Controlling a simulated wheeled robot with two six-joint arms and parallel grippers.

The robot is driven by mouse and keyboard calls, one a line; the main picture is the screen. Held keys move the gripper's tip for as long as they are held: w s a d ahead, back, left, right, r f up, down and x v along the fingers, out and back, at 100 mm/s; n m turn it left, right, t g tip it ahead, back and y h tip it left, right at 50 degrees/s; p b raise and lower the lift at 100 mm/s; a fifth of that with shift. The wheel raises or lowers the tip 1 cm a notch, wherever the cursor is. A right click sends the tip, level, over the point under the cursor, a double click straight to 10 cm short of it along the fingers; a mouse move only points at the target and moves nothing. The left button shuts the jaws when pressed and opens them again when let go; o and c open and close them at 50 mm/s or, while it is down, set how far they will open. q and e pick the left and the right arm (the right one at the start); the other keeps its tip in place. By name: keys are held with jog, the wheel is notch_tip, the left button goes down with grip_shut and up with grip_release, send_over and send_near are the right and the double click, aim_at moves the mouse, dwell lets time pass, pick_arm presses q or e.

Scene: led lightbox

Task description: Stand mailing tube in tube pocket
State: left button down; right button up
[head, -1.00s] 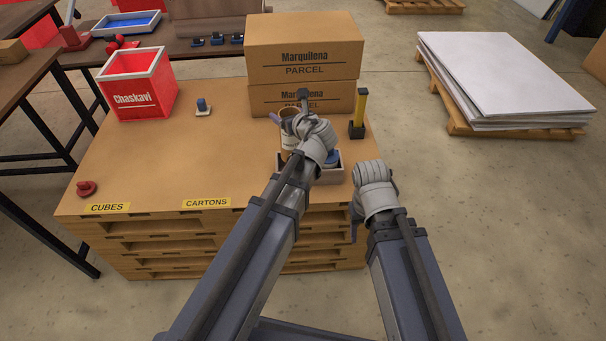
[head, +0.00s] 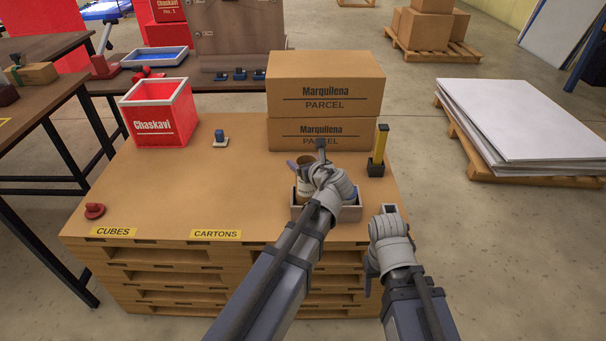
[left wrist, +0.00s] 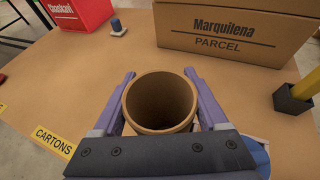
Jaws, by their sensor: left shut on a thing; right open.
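The mailing tube is a brown open-topped cardboard cylinder (left wrist: 160,103). It stands between the purple fingers of my left gripper (left wrist: 160,98) in the left wrist view, and they are shut on it. In the head view the tube (head: 304,184) looks upright, partly hidden by my left gripper (head: 307,164). Directly below is a small grey-walled box (head: 352,213) at the pallet stack's front right, with a blue thing in it. The tube's lower end is hidden, so I cannot tell whether it is inside a pocket there. My right gripper (head: 371,277) is open, off the stack's front right.
Two stacked Marquilena cartons (head: 325,85) stand behind the box. A yellow post in a black holder (head: 376,168) is to its right. A red Chaskavi bin (head: 160,112), a small blue-topped thing (head: 220,139) and a red thing (head: 95,211) are left. The middle top is clear.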

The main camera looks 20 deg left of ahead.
aim_at(304, 191)
pick_arm(q)
notch_tip(304, 191, down, 3)
jog(key=b, duration=0.3)
jog(key=shift+f, duration=0.2)
pick_arm(e)
notch_tip(304, 191, down, 3)
jog(key=shift+f, duration=0.2)
pick_arm(q)
jog(key=shift+f, duration=0.1)
pick_arm(e)
jog(key=shift+f, duration=0.15)
pick_arm(q)
grip_release()
